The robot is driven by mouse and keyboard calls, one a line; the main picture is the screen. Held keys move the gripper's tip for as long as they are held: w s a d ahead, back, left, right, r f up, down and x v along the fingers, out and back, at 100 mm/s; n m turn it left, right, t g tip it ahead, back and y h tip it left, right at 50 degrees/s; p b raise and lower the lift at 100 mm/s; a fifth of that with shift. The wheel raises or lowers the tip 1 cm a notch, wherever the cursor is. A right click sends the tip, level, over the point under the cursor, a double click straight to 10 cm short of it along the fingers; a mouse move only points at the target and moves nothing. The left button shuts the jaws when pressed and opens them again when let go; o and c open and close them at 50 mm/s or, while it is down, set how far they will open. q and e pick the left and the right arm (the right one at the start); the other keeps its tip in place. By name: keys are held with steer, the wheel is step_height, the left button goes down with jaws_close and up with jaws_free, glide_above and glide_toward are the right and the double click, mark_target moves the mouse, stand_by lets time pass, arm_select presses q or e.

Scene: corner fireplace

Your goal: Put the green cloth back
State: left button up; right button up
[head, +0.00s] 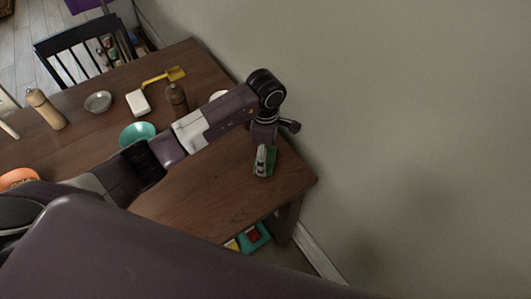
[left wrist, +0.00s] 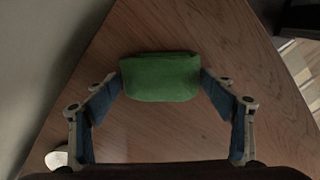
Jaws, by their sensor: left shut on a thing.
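The green cloth (left wrist: 160,78) is a small folded bundle between the two fingertips of my left gripper (left wrist: 160,80) in the left wrist view. Both fingertips touch its ends. In the head view my left gripper (head: 262,161) is over the right end of the wooden table (head: 215,190), with a bit of the green cloth (head: 271,161) showing beside it. I cannot tell whether the cloth rests on the table or is just above it. My right gripper is in neither view.
A teal bowl (head: 137,133), a brown bottle (head: 176,100), a wooden shaker (head: 46,108), a metal bowl (head: 98,101) and an orange bowl (head: 18,178) stand on the table. The wall (head: 400,120) is close behind the table's right end. The table's front right is clear.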

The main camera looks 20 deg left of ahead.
arm_select(q)
steer(key=o, duration=1.1)
steer(key=shift+f, duration=0.1)
steer(key=shift+o, duration=0.2)
steer(key=shift+r+p, duration=0.3)
steer(key=shift+p, duration=0.05)
steer(key=shift+w+r+b, duration=0.1)
steer(key=shift+r+b, duration=0.2)
steer(key=shift+r, duration=0.05)
step_height(320, 180, up, 11)
steer(key=b, duration=0.2)
